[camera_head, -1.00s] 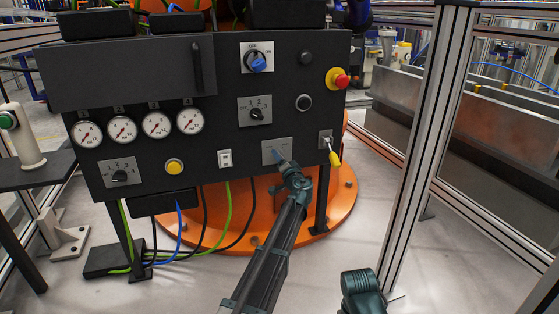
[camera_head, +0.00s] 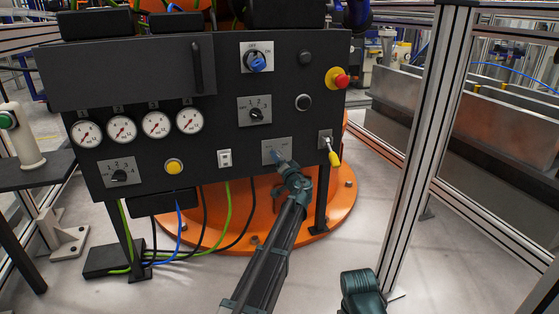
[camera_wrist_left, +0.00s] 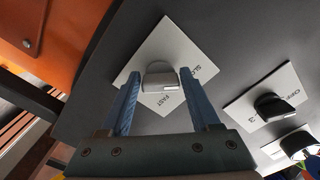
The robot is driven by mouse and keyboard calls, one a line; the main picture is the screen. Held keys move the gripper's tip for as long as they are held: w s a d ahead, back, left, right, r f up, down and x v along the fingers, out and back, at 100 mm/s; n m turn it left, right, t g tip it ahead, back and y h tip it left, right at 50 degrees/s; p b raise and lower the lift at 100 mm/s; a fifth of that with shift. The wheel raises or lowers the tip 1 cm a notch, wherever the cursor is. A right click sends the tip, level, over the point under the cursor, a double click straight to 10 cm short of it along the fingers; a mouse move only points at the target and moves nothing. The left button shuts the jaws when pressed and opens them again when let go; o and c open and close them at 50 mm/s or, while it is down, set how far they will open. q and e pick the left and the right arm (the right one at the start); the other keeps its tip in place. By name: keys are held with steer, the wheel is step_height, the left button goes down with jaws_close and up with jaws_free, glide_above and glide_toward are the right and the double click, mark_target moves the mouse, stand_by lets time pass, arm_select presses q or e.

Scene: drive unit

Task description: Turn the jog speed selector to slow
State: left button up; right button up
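The jog speed selector is a grey knob on a pale plate (camera_head: 268,146) low on the black panel. In the left wrist view the knob (camera_wrist_left: 160,74) sits on its plate (camera_wrist_left: 178,42), with the words SLOW and FAST partly readable beside it. A white mark on the knob lies near its lower right edge, between the two words. My left gripper (camera_head: 281,160) is at the plate and partly covers it. In the left wrist view its blue fingers are open, one on each side of the knob, with gaps visible.
Near the selector are a yellow-tagged key switch (camera_head: 333,152), a white rocker switch (camera_head: 225,159) and a numbered selector (camera_head: 256,112). A red emergency button (camera_head: 342,82) sits at the upper right. A metal post (camera_head: 425,130) stands right of the panel.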

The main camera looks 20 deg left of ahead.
arm_select(q)
steer(key=o, duration=0.3)
steer(key=v, duration=1.3)
steer(key=shift+s+d, duration=0.25)
steer(key=shift+s, duration=0.1)
